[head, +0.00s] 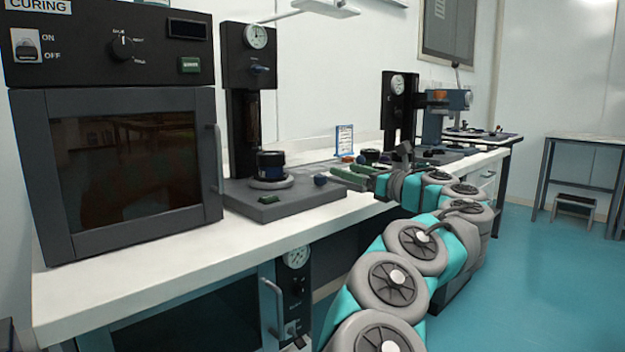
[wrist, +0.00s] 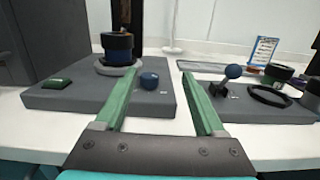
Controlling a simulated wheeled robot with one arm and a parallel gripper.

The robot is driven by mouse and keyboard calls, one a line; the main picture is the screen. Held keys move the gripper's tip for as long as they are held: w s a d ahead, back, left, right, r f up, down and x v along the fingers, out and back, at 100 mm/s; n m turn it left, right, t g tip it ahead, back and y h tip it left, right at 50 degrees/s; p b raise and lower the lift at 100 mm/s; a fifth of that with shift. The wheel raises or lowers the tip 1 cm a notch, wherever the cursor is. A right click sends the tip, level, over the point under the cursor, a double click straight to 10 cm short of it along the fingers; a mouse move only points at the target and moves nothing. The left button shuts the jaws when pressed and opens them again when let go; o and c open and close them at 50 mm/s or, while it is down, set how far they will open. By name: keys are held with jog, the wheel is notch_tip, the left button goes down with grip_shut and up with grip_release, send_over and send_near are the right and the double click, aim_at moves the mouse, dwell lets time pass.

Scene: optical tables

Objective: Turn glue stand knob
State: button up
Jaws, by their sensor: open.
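A dark stand (head: 236,130) with a round gauge (head: 256,36) rises from a grey base beside the curing oven. A dark pot with a blue band (head: 271,165) sits in a grey ring on that base. A round blue knob (head: 320,180) is at the base's right side; it also shows in the wrist view (wrist: 149,81), between my fingers in the picture. Which control is the glue stand knob cannot be told for sure. My gripper (wrist: 154,62) is open and empty, its two green fingers spread. In the head view my gripper (head: 345,178) is just right of the base.
The curing oven (head: 133,160) stands at the left. A green button (wrist: 57,84) is on the near base. White bench top (head: 180,250) is clear in front.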

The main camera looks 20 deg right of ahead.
aim_at(326, 180)
jog(key=f, duration=0.1)
jog(key=a+f+n+g+y, duration=0.1)
jog(key=f, duration=0.1)
jog(key=shift+w+a+f, duration=0.2)
jog(key=shift+w, duration=0.05)
jog(key=x, duration=0.7)
jog(key=shift+w+a+p, duration=0.1)
jog(key=shift+w+p, duration=0.1)
jog(key=shift+p, duration=0.2)
grip_shut()
